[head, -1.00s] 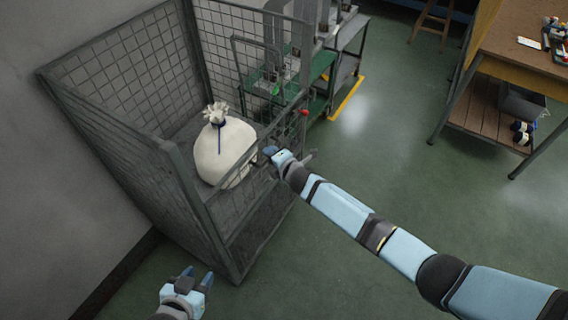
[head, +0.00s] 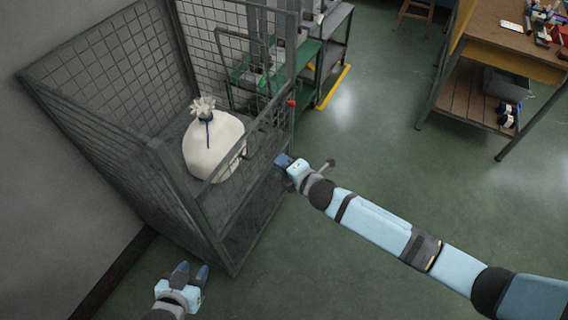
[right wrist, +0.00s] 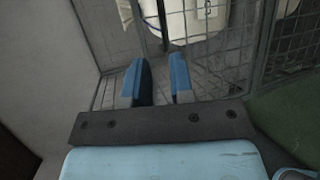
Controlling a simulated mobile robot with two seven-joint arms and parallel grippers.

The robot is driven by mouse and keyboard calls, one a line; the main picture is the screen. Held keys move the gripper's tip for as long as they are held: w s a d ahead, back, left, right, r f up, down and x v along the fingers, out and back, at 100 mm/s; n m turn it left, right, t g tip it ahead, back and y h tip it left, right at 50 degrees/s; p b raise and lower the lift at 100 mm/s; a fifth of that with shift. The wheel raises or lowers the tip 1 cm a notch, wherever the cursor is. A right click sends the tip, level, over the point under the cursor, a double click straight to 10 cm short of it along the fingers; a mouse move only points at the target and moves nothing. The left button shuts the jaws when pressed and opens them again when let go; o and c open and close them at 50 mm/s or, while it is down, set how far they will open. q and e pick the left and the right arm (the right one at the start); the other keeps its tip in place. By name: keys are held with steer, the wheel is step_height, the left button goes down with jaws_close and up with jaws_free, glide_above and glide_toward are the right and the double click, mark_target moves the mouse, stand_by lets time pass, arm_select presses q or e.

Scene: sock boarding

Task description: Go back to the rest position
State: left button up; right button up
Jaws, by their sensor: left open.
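My left gripper (head: 191,270) is open and empty, low at the left of the head view, in front of the cage's near corner. My right gripper (head: 284,161) is just outside the open front of the mesh cage (head: 95,90), to the right of the sack. In the right wrist view its two blue fingers (right wrist: 160,82) stand apart with nothing between them. A white tied sack (head: 214,146) with a dark blue tie sits upright inside the cage, clear of both grippers. Part of the sack also shows at the top of the right wrist view (right wrist: 190,20).
A green shelf trolley (head: 275,75) stands behind the cage beside a yellow floor line (head: 334,88). A wooden workbench (head: 505,50) with small items is at the top right. A grey wall (head: 60,190) runs along the left. The green floor at centre and right is clear.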

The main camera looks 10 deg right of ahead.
steer(key=s+d+m+h+p, duration=0.1)
steer(key=s+d+m, duration=0.3)
steer(key=s+m, duration=0.3)
steer(key=s+d+f+m+h+p, duration=0.1)
steer(key=s+d+m+h, duration=0.1)
steer(key=s+d+m, duration=0.3)
steer(key=s+d+f+m+g+h+p, duration=0.1)
steer(key=s+d+m, duration=0.4)
steer(key=s+m, duration=0.6)
steer(key=s, duration=0.3)
steer(key=shift+d, duration=0.2)
